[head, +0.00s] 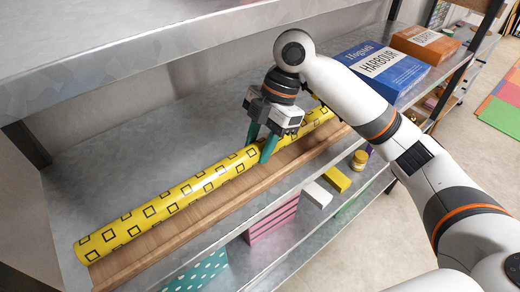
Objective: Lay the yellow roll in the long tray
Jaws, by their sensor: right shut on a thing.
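A long yellow roll (165,204) patterned with dark squares lies lengthwise along the metal shelf, over or against a long brown wooden tray (222,201). The tray's bare wood shows along the roll's near side. I cannot tell whether the roll rests on the tray's floor or is held just above it. My right gripper (258,150) comes down from above, its green fingers on either side of the roll right of its middle, shut on it. The gripper and arm hide part of the roll's far right. My left gripper is not in view.
A blue box (378,68) and an orange box (425,44) stand on the shelf at the back right. An upper shelf (150,40) overhangs at the left. Below are small yellow (337,179) and white (317,194) boxes, a pink striped box (272,222) and a teal dotted box (200,272).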

